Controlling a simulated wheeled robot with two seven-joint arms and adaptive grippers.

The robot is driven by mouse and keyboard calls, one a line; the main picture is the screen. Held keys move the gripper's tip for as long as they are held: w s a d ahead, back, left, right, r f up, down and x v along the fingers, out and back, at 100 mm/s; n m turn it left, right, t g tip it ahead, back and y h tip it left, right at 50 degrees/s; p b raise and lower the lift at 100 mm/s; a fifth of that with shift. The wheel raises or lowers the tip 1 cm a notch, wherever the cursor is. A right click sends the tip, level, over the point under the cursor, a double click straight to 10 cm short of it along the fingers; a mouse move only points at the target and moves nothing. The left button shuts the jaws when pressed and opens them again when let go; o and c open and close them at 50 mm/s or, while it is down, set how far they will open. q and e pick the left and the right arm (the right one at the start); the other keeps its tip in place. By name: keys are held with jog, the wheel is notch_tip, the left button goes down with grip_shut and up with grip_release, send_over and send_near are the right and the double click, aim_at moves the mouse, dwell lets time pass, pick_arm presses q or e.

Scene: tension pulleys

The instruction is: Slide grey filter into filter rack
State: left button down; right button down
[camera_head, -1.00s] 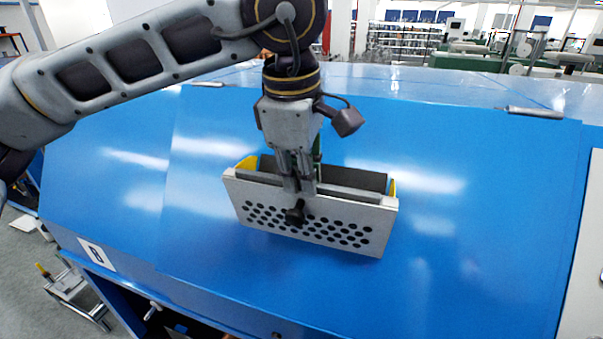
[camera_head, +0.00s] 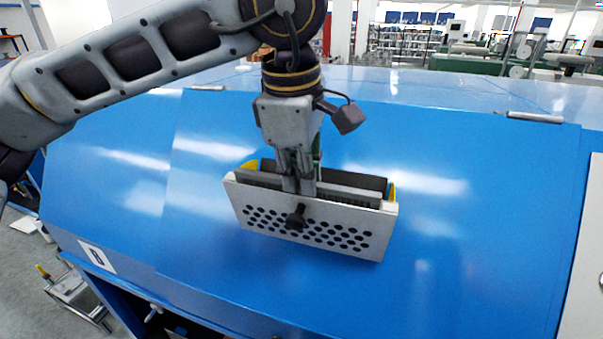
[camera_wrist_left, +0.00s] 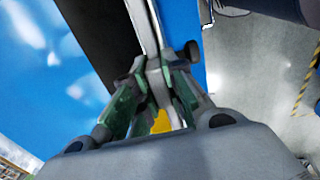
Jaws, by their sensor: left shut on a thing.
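The filter rack (camera_head: 365,232) is a light grey box with a perforated front, a black knob and yellow side pieces. It sits on the sloping blue panel, open upward. My left gripper (camera_head: 298,188) points down into its opening, just behind the front plate, and is shut on the grey filter. The filter (camera_head: 345,192) stands between the front plate and the dark back plate, mostly hidden inside the rack. In the left wrist view the gripper (camera_wrist_left: 155,80) shows green-lined fingers close together, with a light strip running between them and the black knob beside. My right gripper is not in view.
The smooth blue machine cover (camera_head: 470,230) is clear around the rack. Metal handles (camera_head: 535,116) lie along its upper edge. A small trolley (camera_head: 75,285) stands on the floor at lower left.

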pick_arm(q)
jog(key=shift+p+v, duration=0.35)
jog(key=shift+v, duration=0.5)
jog(key=shift+s+r, duration=0.1)
jog(key=shift+r, duration=0.4)
dwell(0.5)
dwell(0.4)
jog(key=shift+p, duration=0.3)
jog(key=shift+r, duration=0.2)
jog(key=shift+p+v, duration=0.55)
jog(key=shift+v, duration=0.35)
jog(key=shift+p+v, duration=0.45)
jog(key=shift+v, duration=0.5)
jog(key=shift+r, duration=0.15)
dwell(0.5)
